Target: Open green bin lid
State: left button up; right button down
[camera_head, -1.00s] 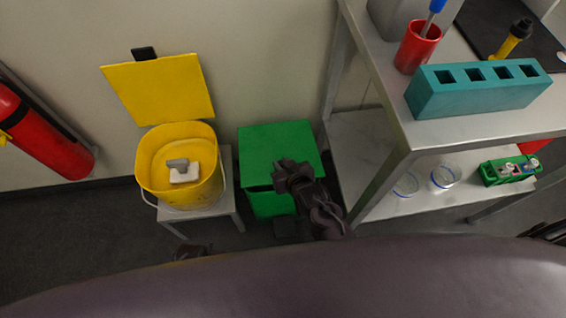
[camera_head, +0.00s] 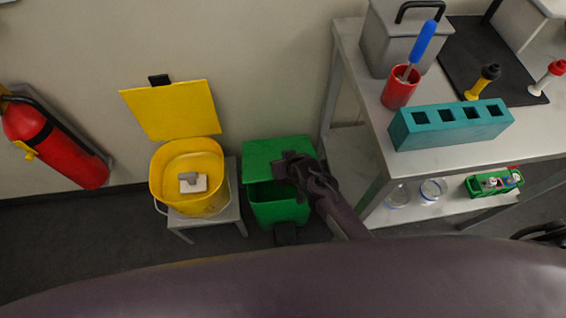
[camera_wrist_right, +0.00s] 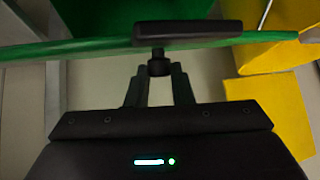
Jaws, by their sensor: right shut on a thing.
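The green bin (camera_head: 280,211) stands on the floor between the yellow bin's stand and the metal table. Its green lid (camera_head: 266,153) is tilted up at the front, and a dark gap shows between lid and bin. My right gripper (camera_head: 284,170) is at the lid's front edge. In the right wrist view my gripper (camera_wrist_right: 158,70) is shut on the stem of the black lid handle (camera_wrist_right: 188,33). The lid shows edge-on there as a green strip (camera_wrist_right: 60,48). My left gripper is not in view.
A yellow bin (camera_head: 185,190) with its lid up stands on a small stand (camera_head: 212,218) at left. A metal table (camera_head: 455,160) at right holds a teal rack (camera_head: 450,125) and red cup (camera_head: 400,88), close beside my right arm. A fire extinguisher (camera_head: 60,145) hangs at far left.

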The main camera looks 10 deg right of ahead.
jog(key=shift+w+r+g+p, duration=0.7)
jog(key=shift+w+r+p, duration=0.2)
jog(key=shift+r+p, duration=0.15)
jog(key=c, duration=1.3)
grip_release()
jog(key=shift+o, duration=0.2)
jog(key=p+v, duration=0.1)
jog(key=v, duration=0.6)
jog(key=shift+s+r+p, duration=0.15)
jog(key=shift+r+p, duration=0.15)
jog(key=shift+r, duration=0.05)
